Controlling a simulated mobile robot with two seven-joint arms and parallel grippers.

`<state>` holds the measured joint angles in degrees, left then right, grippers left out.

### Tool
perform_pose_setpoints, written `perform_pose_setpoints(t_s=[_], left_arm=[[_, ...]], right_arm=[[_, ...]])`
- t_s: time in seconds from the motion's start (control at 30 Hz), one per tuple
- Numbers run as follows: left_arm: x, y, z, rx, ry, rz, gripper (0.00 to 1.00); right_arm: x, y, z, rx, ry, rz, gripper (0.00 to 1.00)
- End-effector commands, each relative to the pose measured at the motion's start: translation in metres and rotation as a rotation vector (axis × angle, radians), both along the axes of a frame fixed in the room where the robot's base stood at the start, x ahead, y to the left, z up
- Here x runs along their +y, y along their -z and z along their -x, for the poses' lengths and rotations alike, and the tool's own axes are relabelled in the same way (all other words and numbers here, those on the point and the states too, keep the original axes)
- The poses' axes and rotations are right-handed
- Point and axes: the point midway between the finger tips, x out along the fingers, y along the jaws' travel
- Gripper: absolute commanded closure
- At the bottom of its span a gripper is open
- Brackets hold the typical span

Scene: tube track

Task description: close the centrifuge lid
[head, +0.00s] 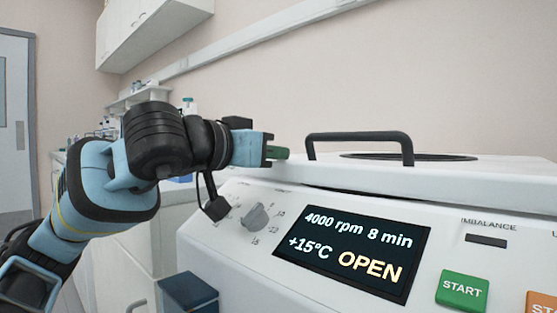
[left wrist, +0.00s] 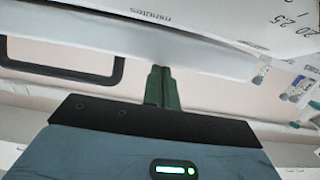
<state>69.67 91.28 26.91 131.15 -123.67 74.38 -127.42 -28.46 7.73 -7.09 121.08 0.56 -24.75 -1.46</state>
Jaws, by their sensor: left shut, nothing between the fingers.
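The white centrifuge lid (head: 450,178) lies low over the centrifuge body (head: 230,235), with a dark gap showing along part of its front edge. The lid's black handle (head: 360,137) stands up on top. The display (head: 352,250) reads "OPEN". My left gripper (head: 278,153) is shut and empty, its green fingertips at the lid's left end, left of the handle. I cannot tell whether they touch the lid. In the left wrist view, the closed green fingers (left wrist: 162,85) point at the pale lid edge (left wrist: 200,72), with the handle (left wrist: 60,62) to the left. My right gripper is out of view.
A knob (head: 256,216) and a green START button (head: 462,290) are on the sloped front panel. A dark blue box (head: 188,292) stands at the lower left of the centrifuge. A bench with small labware is behind my left arm. The space above the lid is clear.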

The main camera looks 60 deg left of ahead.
Motion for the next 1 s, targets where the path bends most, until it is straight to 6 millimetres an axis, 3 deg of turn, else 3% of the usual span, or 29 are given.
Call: perform_pose_setpoints(t_s=[0.03,0.1,0.4,0.77,1.0], left_arm=[[-0.002,0.016,-0.004,0.034,0.003,0.007,1.00],[-0.002,0.021,-0.005,0.040,0.004,0.007,1.00],[-0.003,0.028,-0.006,0.048,0.007,0.007,1.00],[-0.003,0.027,-0.006,0.046,0.008,0.009,1.00],[-0.004,0.003,0.001,0.025,0.005,0.002,1.00]], right_arm=[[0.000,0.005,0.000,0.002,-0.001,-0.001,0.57],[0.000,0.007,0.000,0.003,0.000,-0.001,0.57],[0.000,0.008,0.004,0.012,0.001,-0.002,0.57],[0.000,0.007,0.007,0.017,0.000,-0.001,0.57],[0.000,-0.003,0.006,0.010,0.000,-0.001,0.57]])
